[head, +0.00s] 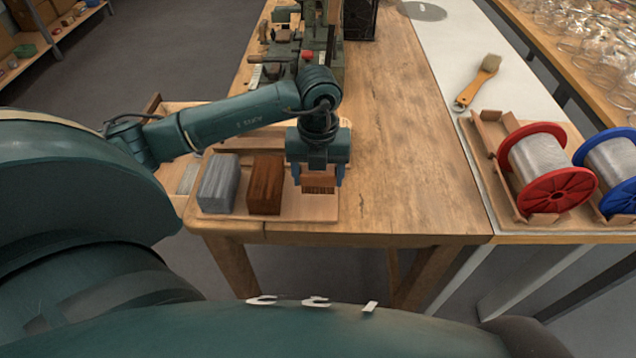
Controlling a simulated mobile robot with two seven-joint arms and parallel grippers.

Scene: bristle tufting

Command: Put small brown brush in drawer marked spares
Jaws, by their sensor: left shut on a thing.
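My left gripper (318,174) points down over the right part of a wooden tray (225,216) at the table's near end. Its blue fingers are shut on a small brown brush (319,183) with dark bristles on its underside. I cannot tell whether the brush touches the tray. An open wooden drawer (177,201) seems to stick out at the table's left side, partly hidden by my arm. No spares marking is readable. My right gripper is out of view.
A grey block (219,183) and a reddish-brown block (265,184) lie on the tray, left of the gripper. A green machine (325,55) stands behind. A pale-bristled brush (482,78) and wire spools (545,172) are at right. The middle tabletop (405,150) is clear.

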